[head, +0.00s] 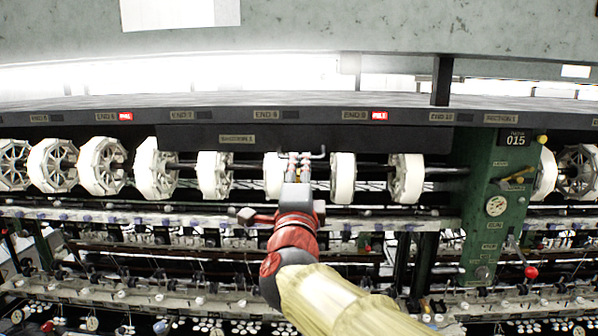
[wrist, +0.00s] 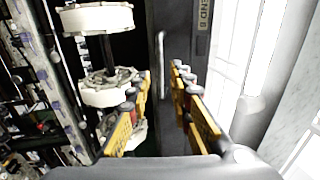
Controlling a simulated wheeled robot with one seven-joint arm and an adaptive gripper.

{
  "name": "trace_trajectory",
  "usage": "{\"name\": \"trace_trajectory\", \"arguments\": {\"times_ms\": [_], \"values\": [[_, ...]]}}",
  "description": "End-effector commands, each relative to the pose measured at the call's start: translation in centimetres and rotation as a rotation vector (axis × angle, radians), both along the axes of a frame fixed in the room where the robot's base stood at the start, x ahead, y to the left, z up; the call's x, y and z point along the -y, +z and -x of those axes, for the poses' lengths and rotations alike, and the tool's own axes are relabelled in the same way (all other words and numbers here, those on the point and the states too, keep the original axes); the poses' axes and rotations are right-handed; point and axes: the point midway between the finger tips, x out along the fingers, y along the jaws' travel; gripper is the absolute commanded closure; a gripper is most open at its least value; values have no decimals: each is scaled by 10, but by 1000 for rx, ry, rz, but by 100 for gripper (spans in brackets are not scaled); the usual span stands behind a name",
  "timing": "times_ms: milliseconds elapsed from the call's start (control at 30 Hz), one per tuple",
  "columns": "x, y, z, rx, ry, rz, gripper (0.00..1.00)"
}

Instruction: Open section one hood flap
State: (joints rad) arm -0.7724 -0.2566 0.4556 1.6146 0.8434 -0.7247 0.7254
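The section one hood flap (head: 370,138) is a long dark panel under the hood edge, with a "SECTION 1" label. It hangs down flat over the top of the white reels. A thin grey bar handle (head: 320,153) shows at its lower edge. In the wrist view the flap (wrist: 180,28) is a dark strip, and the handle (wrist: 161,60) lines up with the gap between the fingers. My gripper (head: 300,156) is at the flap's lower edge; in the wrist view its yellow-padded fingers (wrist: 162,80) are apart. I cannot tell whether they touch the handle.
White reels (head: 156,170) stand in a row on a shaft behind and below the gripper. A green post (head: 487,215) with a gauge, levers and a red knob stands to the right. Thread rails (head: 120,222) run below. The dark hood ledge (head: 210,116) with END labels runs above.

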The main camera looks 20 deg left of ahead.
Motion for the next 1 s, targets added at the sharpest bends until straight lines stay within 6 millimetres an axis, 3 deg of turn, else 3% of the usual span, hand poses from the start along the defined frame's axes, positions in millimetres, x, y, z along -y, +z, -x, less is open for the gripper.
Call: {"name": "trace_trajectory", "arguments": {"times_ms": [500,933,1000], "values": [[-11,11,-45,-1,-1,1,79],[-12,13,-49,0,0,0,79],[-12,12,-49,0,0,0,83]]}}
